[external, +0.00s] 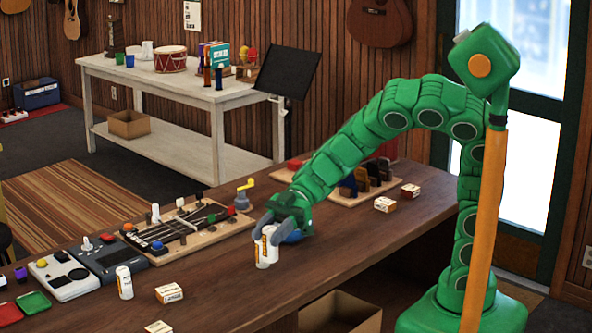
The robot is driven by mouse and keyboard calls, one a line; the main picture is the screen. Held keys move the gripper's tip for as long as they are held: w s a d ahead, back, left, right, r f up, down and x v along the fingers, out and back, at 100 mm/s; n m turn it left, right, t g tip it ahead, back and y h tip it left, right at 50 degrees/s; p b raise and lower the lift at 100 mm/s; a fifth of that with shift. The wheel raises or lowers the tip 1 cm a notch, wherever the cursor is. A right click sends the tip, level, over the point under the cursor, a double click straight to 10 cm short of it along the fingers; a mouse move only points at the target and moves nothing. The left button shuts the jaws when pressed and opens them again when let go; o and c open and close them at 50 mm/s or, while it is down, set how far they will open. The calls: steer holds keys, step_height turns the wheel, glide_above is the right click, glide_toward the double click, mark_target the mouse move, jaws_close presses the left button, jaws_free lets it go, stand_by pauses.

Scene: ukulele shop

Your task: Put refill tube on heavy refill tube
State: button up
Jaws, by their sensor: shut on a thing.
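A white tube with an orange-and-black label (262,254) is upright at the middle of the brown counter. My green arm reaches down to it from the right. My gripper (268,222), with grey fingers, is shut on a white tube at this spot. The fingers hide part of it, and I cannot tell whether one or two tubes stand close together there. Another similar white tube (124,283) stands upright at the front left of the counter, apart from my gripper. I cannot tell from their looks which is the heavy refill tube.
Small white-and-orange boxes (169,293) lie near the front edge. A wooden board with a fretboard (183,232), a yellow-handled grinder (243,196) and grey devices (66,276) sit left of my gripper. The counter (330,251) right of the tube is clear.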

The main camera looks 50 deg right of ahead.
steer(key=a+r+v, duration=0.1)
steer(key=r+v, duration=0.1)
steer(key=v, duration=2)
steer(key=shift+m+t, duration=0.3)
steer(key=shift+t, duration=0.1)
steer(key=shift+w+a+f, duration=1.25)
steer(key=shift+w+f, duration=0.5)
steer(key=shift+w, duration=0.25)
steer(key=shift+w+a+f, duration=1.25)
steer(key=shift+w+f, duration=0.5)
steer(key=shift+w, duration=0.25)
steer(key=shift+w+a+f, duration=1.25)
steer(key=shift+w+f, duration=0.5)
steer(key=shift+w, duration=0.25)
steer(key=shift+f, duration=1.4)
steer(key=shift+f, duration=0.15)
steer(key=o, duration=1)
steer(key=shift+o, duration=0.2)
